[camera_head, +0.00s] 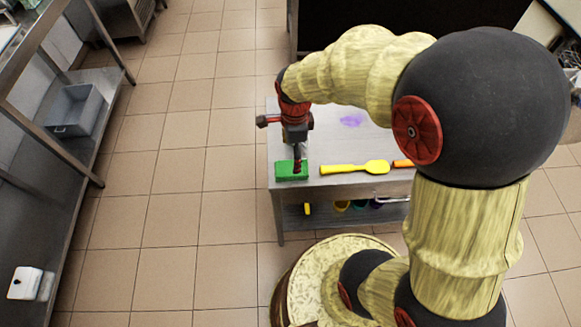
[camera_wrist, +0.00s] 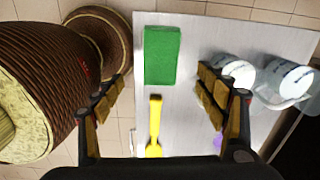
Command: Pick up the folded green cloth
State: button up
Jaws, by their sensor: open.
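The folded green cloth (camera_head: 284,172) lies flat at the near left corner of the metal table (camera_head: 320,186). In the wrist view the cloth (camera_wrist: 162,56) is a whole green rectangle near the table's edge. My gripper (camera_head: 297,166) points down over the cloth in the head view and hides a strip of it. In the wrist view my gripper (camera_wrist: 160,98) has its two fingers spread wide with nothing between them. The cloth shows ahead of the fingers there, apart from both. The height gap above it is hard to judge.
A yellow spatula (camera_head: 355,168) lies right of the cloth, with an orange-handled item (camera_head: 402,163) beyond it. A purple patch (camera_head: 351,120) marks the tabletop. White containers (camera_wrist: 238,73) stand on the right in the wrist view. Open tiled floor lies left of the table.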

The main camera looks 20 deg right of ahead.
aim_at(291, 168)
jog(key=shift+f+m, duration=0.6)
jog(key=shift+f, duration=0.35)
jog(key=f+b, duration=0.1)
jog(key=f, duration=0.1)
jog(key=f+b, duration=0.1)
jog(key=f, duration=0.2)
jog(key=f+b, duration=0.1)
jog(key=f, duration=0.1)
jog(key=shift+w+a+f, duration=0.25)
jog(key=shift+r, duration=0.1)
jog(key=shift+c, duration=0.6)
jog(key=c, duration=1.1)
